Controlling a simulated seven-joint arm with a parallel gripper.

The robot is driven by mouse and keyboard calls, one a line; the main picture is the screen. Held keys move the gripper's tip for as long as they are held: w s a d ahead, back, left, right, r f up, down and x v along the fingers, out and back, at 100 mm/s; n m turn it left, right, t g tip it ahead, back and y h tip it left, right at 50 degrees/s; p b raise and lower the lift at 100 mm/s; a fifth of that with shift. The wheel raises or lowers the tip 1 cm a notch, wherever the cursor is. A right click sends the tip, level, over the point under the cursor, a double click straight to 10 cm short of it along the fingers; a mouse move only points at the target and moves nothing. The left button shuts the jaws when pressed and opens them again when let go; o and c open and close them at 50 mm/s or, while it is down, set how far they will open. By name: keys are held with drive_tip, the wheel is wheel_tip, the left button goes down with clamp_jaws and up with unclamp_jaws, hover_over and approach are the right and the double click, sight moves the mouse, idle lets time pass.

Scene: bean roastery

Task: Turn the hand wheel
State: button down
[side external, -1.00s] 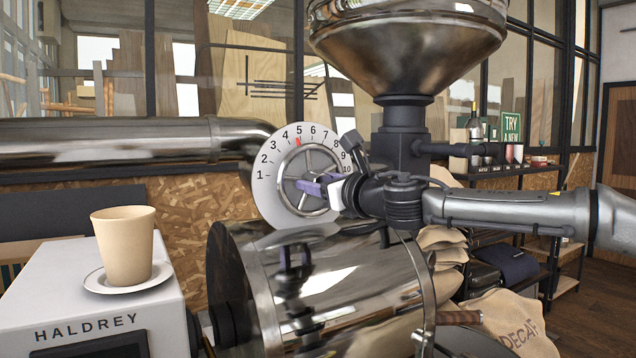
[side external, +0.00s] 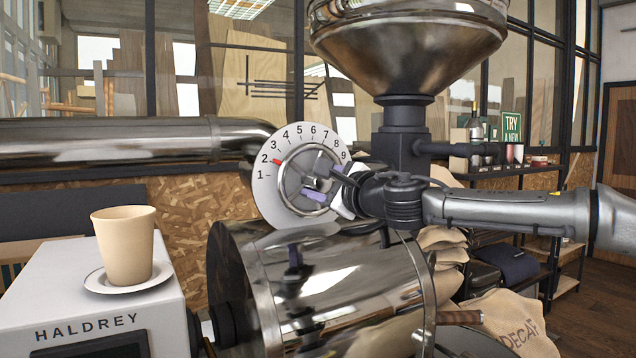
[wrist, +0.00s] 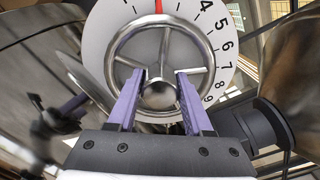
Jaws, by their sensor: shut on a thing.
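In the wrist view the wheel's rim and spokes (wrist: 211,64) fill the middle, with the red mark (wrist: 158,6) at the top. My gripper (side external: 315,182) reaches in from the right, its purple fingers rolled so that one is above the other. In the wrist view my gripper (wrist: 161,76) has a finger on each side of the wheel's round hub (wrist: 159,95) and is shut on it. The exact contact points are hard to see.
The shiny drum (side external: 350,270) lies just below the wheel. A dark pipe under the steel hopper (side external: 410,45) stands close to the right, behind my wrist. A steel duct (side external: 100,140) runs left. A tan cup (side external: 123,250) on a saucer stands on the white machine at front left.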

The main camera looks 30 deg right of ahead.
drive_tip(key=shift+f, duration=0.1)
idle(0.3)
drive_tip(key=shift+c, duration=1.5)
unclamp_jaws()
drive_tip(key=s, duration=1.4)
drive_tip(key=shift+w, duration=0.1)
